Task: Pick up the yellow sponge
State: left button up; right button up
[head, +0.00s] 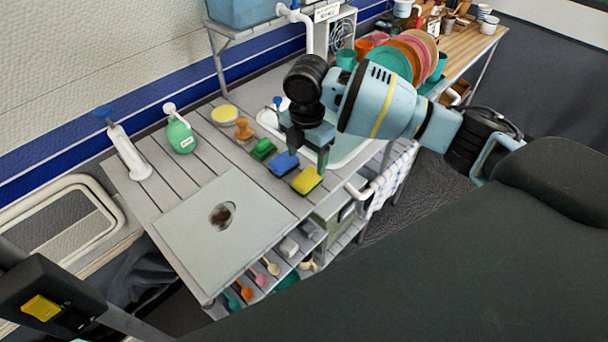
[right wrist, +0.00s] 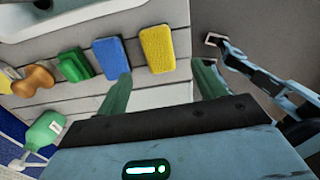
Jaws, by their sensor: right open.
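The yellow sponge (head: 307,180) lies on the grey slatted counter near its front edge, right of the blue sponge (head: 284,163). In the right wrist view the yellow sponge (right wrist: 157,50) lies just beyond the gap between my fingers, nearer the left finger, with the blue sponge (right wrist: 109,51) to its left. My right gripper (head: 308,157) is open and empty, above and just behind the sponges. Its green fingers (right wrist: 166,80) point toward the sponge row. I cannot tell the exact height of the fingertips. My left gripper is not in view.
A green brush (head: 263,150), a wooden brush (head: 243,131) and a green bottle (head: 181,137) stand farther left. A sink (head: 350,148) lies behind my gripper, partly hidden. A pale board (head: 215,235) with a brown round spot covers the counter's near part.

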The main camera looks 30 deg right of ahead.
aim_at(307, 176)
jog(key=shift+s+f, duration=0.1)
jog(key=shift+f, duration=1.65)
jog(key=f, duration=0.4)
jog(key=shift+w+d+f, duration=0.15)
jog(key=shift+w, duration=0.05)
pick_arm(q)
jog(key=shift+w+a, duration=0.1)
pick_arm(e)
jog(key=c, duration=1)
pick_arm(q)
jog(key=shift+f, duration=0.1)
pick_arm(e)
jog(key=shift+c, duration=0.2)
